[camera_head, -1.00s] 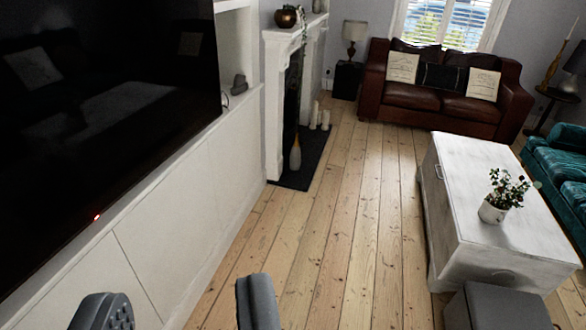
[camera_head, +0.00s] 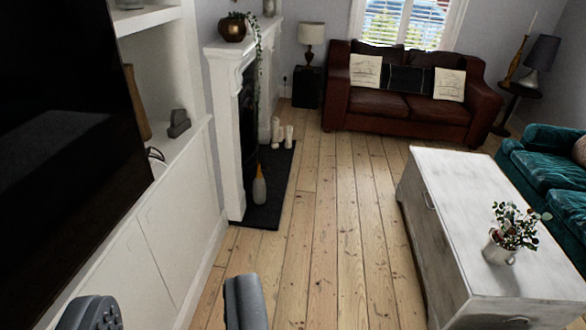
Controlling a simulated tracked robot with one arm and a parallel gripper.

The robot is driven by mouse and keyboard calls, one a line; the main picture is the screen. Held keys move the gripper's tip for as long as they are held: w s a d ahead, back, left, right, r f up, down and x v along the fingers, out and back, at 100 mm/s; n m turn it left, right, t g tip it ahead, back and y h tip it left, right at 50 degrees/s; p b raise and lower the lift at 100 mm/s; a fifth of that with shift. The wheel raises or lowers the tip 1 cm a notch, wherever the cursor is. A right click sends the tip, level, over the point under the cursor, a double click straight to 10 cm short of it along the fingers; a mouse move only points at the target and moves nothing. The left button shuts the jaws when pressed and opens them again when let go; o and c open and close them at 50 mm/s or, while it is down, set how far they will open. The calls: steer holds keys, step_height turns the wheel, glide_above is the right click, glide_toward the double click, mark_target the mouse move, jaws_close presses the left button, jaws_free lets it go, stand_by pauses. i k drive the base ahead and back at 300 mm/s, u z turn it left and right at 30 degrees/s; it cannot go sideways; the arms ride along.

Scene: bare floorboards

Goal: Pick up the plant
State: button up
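A small leafy plant with a few pale and dark red blooms (camera_head: 515,226) stands in a white pot (camera_head: 498,250) on the white chest-like coffee table (camera_head: 460,188), near its front right. Another plant, trailing green leaves (camera_head: 258,50) from a round brass pot (camera_head: 232,29), sits on the white mantelpiece at the upper left. My gripper (camera_head: 165,312) is at the bottom left of the view, its two dark grey fingers wide apart with nothing between them. It is well away from both plants.
A long white cabinet (camera_head: 150,235) with a TV (camera_head: 65,150) lines the left. The fireplace hearth (camera_head: 272,200) holds a vase (camera_head: 259,186) and candles. A brown sofa (camera_head: 405,105) stands at the back, a teal sofa (camera_head: 550,170) at right. The floorboards (camera_head: 325,230) between are clear.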

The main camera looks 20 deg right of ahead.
mark_target(500, 247)
steer(key=z, duration=0.2)
steer(key=i, duration=1.35)
steer(key=z, duration=0.85)
steer(key=i, duration=1.2)
steer(key=z, duration=1.45)
steer(key=i, duration=1.2)
steer(key=z, duration=0.5)
